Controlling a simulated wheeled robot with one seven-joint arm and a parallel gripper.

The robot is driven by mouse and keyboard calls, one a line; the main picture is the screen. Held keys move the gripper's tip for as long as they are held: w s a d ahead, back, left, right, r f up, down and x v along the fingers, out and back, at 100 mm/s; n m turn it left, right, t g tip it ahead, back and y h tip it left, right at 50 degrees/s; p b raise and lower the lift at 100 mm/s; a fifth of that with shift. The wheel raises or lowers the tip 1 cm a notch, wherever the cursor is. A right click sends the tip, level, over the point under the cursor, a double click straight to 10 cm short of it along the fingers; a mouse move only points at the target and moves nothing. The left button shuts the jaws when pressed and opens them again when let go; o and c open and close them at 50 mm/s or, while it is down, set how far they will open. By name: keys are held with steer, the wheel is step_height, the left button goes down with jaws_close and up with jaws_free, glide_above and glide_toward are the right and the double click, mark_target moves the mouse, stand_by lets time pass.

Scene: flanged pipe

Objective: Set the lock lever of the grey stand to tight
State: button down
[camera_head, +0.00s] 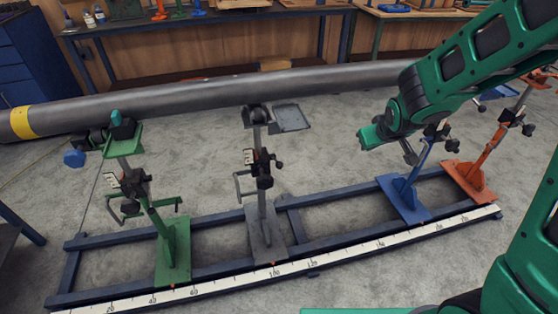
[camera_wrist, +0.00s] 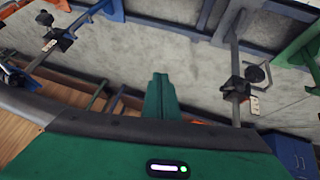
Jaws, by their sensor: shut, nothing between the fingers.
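The grey stand (camera_head: 264,215) is upright on the blue rail frame, between the green and blue stands. Its dark clamp collar (camera_head: 262,168) sits partway up the post, with a small dark knob or lever (camera_head: 279,164) on its right. Which way the lever is set is too small to tell. In the wrist view the grey stand's post (camera_wrist: 236,60) and collar (camera_wrist: 235,88) show right of the fingers, seen upside down. My gripper (camera_head: 366,138) is shut and empty, right of the grey stand and apart from it. Its green fingers (camera_wrist: 160,92) are together in the wrist view.
A long grey pipe (camera_head: 210,92) runs behind the stands. A green stand (camera_head: 172,245) is left; blue (camera_head: 407,195) and orange (camera_head: 472,175) stands are right, the blue close beneath my arm. A ruler strip (camera_head: 330,259) lines the frame's front. Space between the grey stand and my gripper is clear.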

steer(key=w+a+f+n+t+y, duration=0.1)
steer(key=w+a+f+n+y, duration=0.15)
steer(key=a, duration=0.55)
steer(key=w+a+f+n+t+y, duration=0.1)
steer(key=w+a+f, duration=0.15)
steer(key=a, duration=0.55)
steer(key=n+t+y, duration=0.1)
steer(key=n+y, duration=0.1)
steer(key=n, duration=0.1)
glide_toward(277, 163)
step_height(277, 163, up, 4)
steer(key=w+a, duration=0.2)
steer(key=a, duration=0.1)
steer(key=shift+d+m, duration=0.25)
steer(key=shift+w+a+f, duration=0.2)
steer(key=shift+w+f, duration=0.7)
steer(key=shift+f, duration=0.35)
steer(key=shift+w+a+f, duration=0.15)
steer(key=shift+w+f, duration=0.75)
steer(key=shift+f, duration=0.4)
steer(key=shift+w+a+f, duration=0.2)
steer(key=shift+w+f, duration=0.7)
steer(key=shift+f, duration=0.35)
